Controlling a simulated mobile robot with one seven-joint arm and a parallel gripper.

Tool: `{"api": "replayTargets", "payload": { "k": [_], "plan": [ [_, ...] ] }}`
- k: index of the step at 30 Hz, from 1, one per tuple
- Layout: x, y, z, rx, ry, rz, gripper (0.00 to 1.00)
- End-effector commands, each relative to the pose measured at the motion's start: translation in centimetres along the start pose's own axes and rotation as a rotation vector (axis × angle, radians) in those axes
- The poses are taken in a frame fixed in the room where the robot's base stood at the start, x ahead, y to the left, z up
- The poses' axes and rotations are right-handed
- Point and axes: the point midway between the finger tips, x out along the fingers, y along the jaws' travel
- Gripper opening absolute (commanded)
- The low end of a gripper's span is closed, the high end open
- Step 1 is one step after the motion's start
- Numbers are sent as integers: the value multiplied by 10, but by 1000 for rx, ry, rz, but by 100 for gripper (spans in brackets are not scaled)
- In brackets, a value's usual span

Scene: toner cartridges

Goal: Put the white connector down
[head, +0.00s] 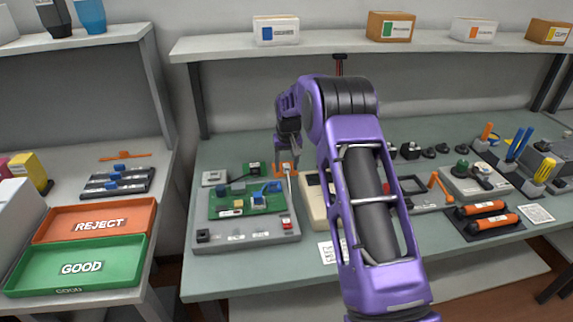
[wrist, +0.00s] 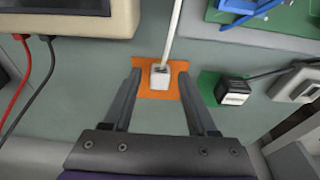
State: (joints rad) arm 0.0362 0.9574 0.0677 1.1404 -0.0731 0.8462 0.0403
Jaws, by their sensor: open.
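The white connector (wrist: 159,76) rests on an orange square (wrist: 176,92) on the bench in the wrist view, with its white cable running off toward the top of the picture. My gripper (wrist: 160,85) is open, with one finger on each side of the connector and a gap to both; nothing is held. In the head view my gripper (head: 287,152) is over the orange square (head: 281,171) behind the grey fixture; the connector is small and partly hidden there.
A black-and-white connector (wrist: 233,92) sits on a green square to the right. A beige meter (wrist: 90,15) with red and black leads stands on the left. In the head view, a grey fixture with a green circuit board (head: 235,208) lies in front.

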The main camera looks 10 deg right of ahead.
Motion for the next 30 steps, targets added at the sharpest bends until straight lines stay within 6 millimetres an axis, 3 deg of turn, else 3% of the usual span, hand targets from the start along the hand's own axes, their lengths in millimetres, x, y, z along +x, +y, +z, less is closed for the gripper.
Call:
{"api": "replayTargets", "payload": {
  "k": [5,18,24,30],
  "plan": [
    [-15,0,-1,0,1,0,58],
    [-103,0,-1,0,2,0,58],
    [-121,0,-1,0,0,0,58],
    [-124,0,0,0,-1,0,58]
  ]
}}
